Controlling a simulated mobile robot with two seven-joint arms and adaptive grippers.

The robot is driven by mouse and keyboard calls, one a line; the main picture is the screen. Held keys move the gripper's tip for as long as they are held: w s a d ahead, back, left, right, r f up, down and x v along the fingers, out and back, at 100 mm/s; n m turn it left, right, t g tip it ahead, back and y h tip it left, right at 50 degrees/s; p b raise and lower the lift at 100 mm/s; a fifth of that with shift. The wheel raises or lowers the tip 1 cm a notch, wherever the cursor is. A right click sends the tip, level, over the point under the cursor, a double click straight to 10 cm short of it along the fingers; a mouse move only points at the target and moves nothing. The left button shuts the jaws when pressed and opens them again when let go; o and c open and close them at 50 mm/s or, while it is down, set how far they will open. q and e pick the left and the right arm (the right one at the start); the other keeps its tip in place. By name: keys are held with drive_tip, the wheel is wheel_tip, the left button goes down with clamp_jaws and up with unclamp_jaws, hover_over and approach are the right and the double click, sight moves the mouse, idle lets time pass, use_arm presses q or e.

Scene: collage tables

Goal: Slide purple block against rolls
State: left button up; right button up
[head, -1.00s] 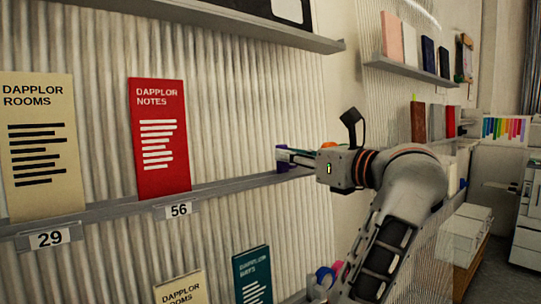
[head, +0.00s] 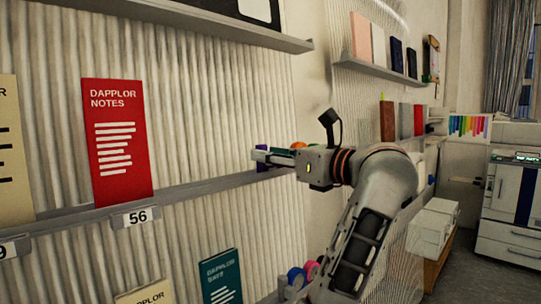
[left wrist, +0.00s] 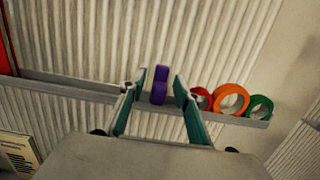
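My left gripper (left wrist: 160,88) is open, with one finger on each side of the block and a visible gap to each. In the head view the gripper (head: 266,157) is at the ledge and partly hides the purple block (head: 262,147). To the right of the right finger stand the rolls: red (left wrist: 203,98), orange (left wrist: 231,98) and green (left wrist: 260,106). The red roll is partly hidden by that finger. My right gripper is not in view.
The ledge (head: 190,193) runs along a corrugated wall and carries a red "Dapplor Notes" booklet (head: 117,142) at left. An upper shelf (head: 200,26) is above. More rolls (head: 297,277) lie lower down. The ledge ends just past the green roll.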

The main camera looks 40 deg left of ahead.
use_arm(q)
drive_tip(key=d, duration=0.7)
drive_tip(key=shift+s+d, duration=0.15)
drive_tip(key=shift+s, duration=0.15)
